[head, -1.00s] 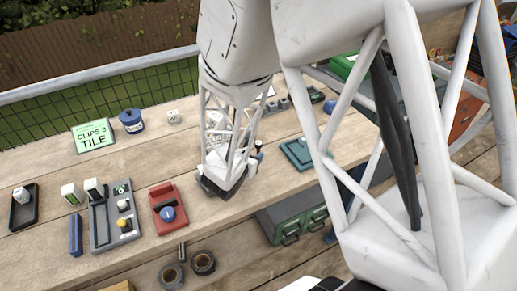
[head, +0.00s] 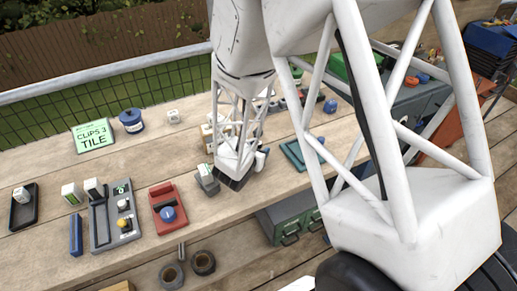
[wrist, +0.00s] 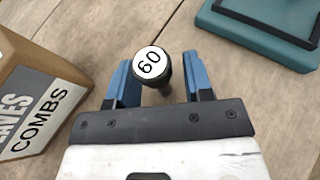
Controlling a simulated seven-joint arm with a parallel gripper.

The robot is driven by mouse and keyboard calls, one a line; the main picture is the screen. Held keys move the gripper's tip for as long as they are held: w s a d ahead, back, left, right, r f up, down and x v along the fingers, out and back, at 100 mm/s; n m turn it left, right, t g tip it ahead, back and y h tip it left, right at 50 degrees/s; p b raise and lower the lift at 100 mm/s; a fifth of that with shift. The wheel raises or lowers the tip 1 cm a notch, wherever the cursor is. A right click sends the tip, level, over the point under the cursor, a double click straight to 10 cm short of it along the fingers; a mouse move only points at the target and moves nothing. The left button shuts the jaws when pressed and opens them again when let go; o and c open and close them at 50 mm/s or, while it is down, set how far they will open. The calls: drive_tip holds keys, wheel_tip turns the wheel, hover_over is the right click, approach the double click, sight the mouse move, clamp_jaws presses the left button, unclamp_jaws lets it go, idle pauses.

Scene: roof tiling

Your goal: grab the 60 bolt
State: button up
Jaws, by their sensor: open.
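The 60 bolt (wrist: 150,65) shows in the wrist view as a dark bolt with a round white head marked "60". It stands over the wooden bench between the two blue fingers of my gripper (wrist: 160,78). The fingers are open, with a gap visible on each side of the bolt, wider on the right. I cannot make out the 60 bolt there.
A box marked "COMBS" (wrist: 38,105) stands close left of my gripper in the wrist view. A teal tray (wrist: 262,32) lies at upper right. In the head view a small grey-green block (head: 207,180) sits beside my gripper, and a red device (head: 167,208) lies further left.

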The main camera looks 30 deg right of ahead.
drive_tip(key=shift+c, duration=0.3)
clamp_jaws()
drive_tip(key=shift+r, duration=0.15)
idle(0.3)
drive_tip(key=shift+r, duration=1.7)
drive_tip(key=s+a, duration=0.1)
drive_tip(key=s, duration=0.4)
drive_tip(key=s+a+r, duration=0.1)
drive_tip(key=s, duration=0.4)
drive_tip(key=s+a, duration=0.1)
drive_tip(key=s, duration=0.4)
drive_tip(key=shift+s+a+r, duration=0.15)
drive_tip(key=shift+s+a, duration=0.15)
